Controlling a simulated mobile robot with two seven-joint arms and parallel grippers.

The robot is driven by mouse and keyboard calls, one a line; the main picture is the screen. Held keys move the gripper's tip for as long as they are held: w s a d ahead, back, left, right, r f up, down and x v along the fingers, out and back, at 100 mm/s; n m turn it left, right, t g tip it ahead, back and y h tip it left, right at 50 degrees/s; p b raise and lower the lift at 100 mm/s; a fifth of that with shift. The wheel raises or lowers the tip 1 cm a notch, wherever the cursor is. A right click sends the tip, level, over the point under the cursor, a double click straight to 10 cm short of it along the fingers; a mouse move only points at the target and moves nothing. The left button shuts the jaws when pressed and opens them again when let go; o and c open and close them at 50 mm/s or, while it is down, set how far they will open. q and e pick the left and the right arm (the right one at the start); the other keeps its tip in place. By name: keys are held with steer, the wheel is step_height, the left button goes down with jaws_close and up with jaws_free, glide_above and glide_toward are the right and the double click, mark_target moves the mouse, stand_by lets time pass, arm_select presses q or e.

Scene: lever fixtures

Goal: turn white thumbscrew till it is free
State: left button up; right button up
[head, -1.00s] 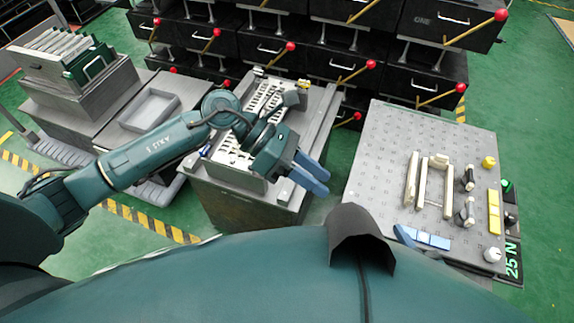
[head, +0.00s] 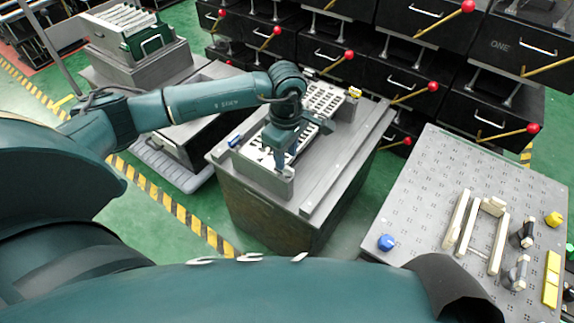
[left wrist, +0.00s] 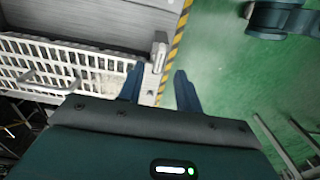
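No white thumbscrew shows clearly in either current view. The grey perforated board (head: 440,190) at the right carries a blue knob (head: 386,242) near its left edge and a yellow knob (head: 554,219) at its right; its near right corner is out of view. My left gripper (head: 281,166) points down over the near end of the white slotted rack (head: 320,105) on the middle grey cabinet. In the left wrist view my left gripper (left wrist: 160,85) has its fingers apart with nothing held between them. My right gripper is not in view.
Black drawers (head: 425,60) with red-tipped yellow levers rise behind. Green floor (head: 345,235) is clear between cabinet and board.

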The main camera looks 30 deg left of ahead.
mark_target(287, 167)
arm_select(q)
steer(key=shift+f, duration=2.05)
steer(key=shift+c, duration=0.3)
jaws_close()
